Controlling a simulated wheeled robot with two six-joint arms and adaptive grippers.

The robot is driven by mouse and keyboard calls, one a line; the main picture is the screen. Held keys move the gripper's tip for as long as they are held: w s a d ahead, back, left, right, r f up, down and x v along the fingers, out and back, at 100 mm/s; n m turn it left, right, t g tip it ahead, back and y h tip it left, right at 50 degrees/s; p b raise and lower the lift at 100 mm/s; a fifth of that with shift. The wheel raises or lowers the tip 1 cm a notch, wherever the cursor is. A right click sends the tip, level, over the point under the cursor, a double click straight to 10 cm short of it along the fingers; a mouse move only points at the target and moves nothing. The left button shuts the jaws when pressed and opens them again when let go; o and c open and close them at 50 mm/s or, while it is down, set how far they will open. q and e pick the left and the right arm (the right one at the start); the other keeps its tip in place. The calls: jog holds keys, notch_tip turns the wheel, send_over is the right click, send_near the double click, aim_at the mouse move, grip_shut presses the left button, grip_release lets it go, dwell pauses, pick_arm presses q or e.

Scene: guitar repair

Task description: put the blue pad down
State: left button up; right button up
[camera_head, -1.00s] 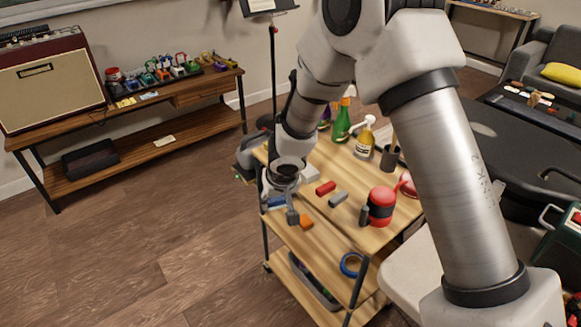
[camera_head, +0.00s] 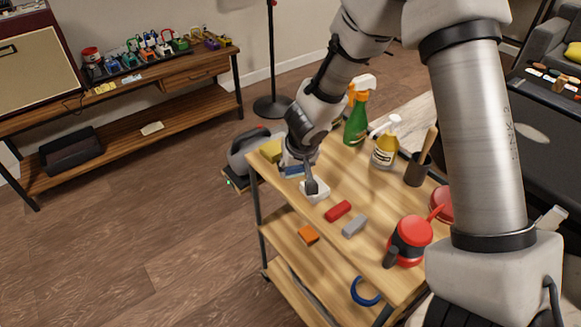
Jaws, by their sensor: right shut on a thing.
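My right arm reaches down from the upper right, and its gripper (camera_head: 304,180) is low at the left part of the wooden cart top. It is shut on the blue pad (camera_head: 292,171), which shows at the gripper's left side. The gripper hides part of the pad. I cannot tell whether the pad touches the cart top (camera_head: 322,240). A white block (camera_head: 318,197) shows just below a dark finger. My left gripper is not in view.
A yellow block (camera_head: 271,150) is behind the blue pad. Red (camera_head: 338,211) and grey (camera_head: 355,226) blocks lie to the right.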

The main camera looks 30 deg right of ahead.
jog(key=shift+w+a+f, duration=0.1)
jog(key=shift+w+f, duration=0.15)
jog(key=shift+f, duration=0.2)
jog(key=shift+s+f, duration=0.1)
jog(key=shift+s, duration=0.1)
jog(key=o, duration=1.1)
jog(key=shift+w, duration=0.1)
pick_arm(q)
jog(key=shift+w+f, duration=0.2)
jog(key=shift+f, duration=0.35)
pick_arm(e)
jog(key=shift+r+p, duration=0.3)
pick_arm(q)
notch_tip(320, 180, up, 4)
jog(key=p, duration=0.3)
pick_arm(e)
jog(key=v, duration=1.2)
jog(key=shift+f, duration=0.1)
